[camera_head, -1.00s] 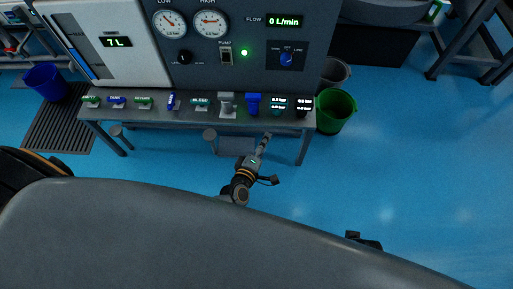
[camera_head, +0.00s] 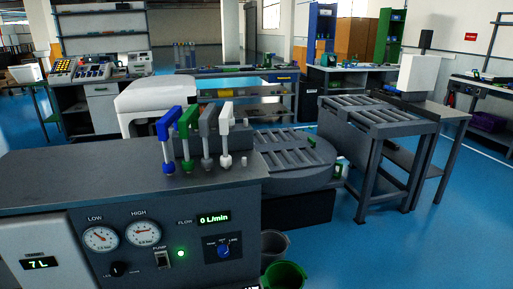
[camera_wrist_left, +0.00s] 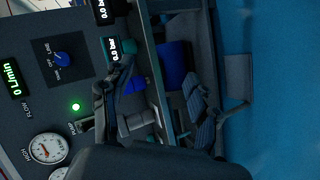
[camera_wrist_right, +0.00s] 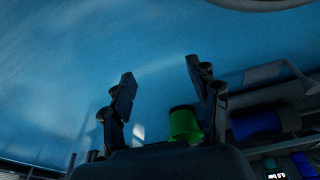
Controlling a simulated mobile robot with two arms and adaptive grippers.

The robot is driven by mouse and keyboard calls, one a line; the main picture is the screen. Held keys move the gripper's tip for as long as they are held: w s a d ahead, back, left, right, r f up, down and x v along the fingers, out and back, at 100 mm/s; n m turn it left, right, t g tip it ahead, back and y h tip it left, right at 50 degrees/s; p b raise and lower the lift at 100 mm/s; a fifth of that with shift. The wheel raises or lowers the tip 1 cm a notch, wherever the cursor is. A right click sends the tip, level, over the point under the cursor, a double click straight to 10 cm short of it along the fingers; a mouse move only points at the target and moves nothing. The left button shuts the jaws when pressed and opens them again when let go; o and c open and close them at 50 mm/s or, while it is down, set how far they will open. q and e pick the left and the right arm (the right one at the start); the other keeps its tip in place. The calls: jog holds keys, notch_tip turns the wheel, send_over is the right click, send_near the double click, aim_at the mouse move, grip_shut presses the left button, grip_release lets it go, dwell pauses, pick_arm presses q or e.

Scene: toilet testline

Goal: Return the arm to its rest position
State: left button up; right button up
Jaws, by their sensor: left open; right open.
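Neither of my arms shows in the head view. In the left wrist view my left gripper (camera_wrist_left: 155,98) is open, with its fingers spread in front of the grey test bench's shelf. A blue fitting (camera_wrist_left: 134,84) and a grey fitting (camera_wrist_left: 136,121) show between or behind the fingers; I cannot tell whether anything touches. In the right wrist view my right gripper (camera_wrist_right: 160,76) is open and empty over the blue floor.
The test bench (camera_head: 62,228) with gauges and several coloured handles (camera_head: 185,128) on top stands close in front. A grey bin (camera_head: 273,244) and the green bucket (camera_head: 286,277) stand at its right. A round slatted table (camera_head: 285,155) and a roller table (camera_head: 372,112) lie behind. Blue floor at right is clear.

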pick_arm(q)
jog(key=s+a+f+m+g+p, duration=0.3)
jog(key=s+m+g, duration=0.1)
jog(key=s, duration=0.8)
jog(key=s+a+f+m+g+y+p, duration=0.1)
jog(key=s+a+f+m+g+p, duration=0.3)
jog(key=s, duration=0.8)
jog(key=s+a+f+m+g+p, duration=0.3)
jog(key=s+m, duration=0.3)
jog(key=s, duration=0.6)
jog(key=shift+s+a+f+m+g+y+p, duration=0.15)
jog(key=shift+s+a+m+g+y+p, duration=0.15)
jog(key=shift+m+g+y, duration=0.1)
pick_arm(e)
jog(key=s+d+f, duration=0.1)
jog(key=s+f, duration=0.2)
jog(key=s, duration=0.5)
jog(key=s+d+f+g, duration=0.1)
jog(key=s+d+f, duration=0.1)
jog(key=s, duration=0.7)
jog(key=shift+s+f, duration=0.25)
jog(key=shift+f, duration=0.3)
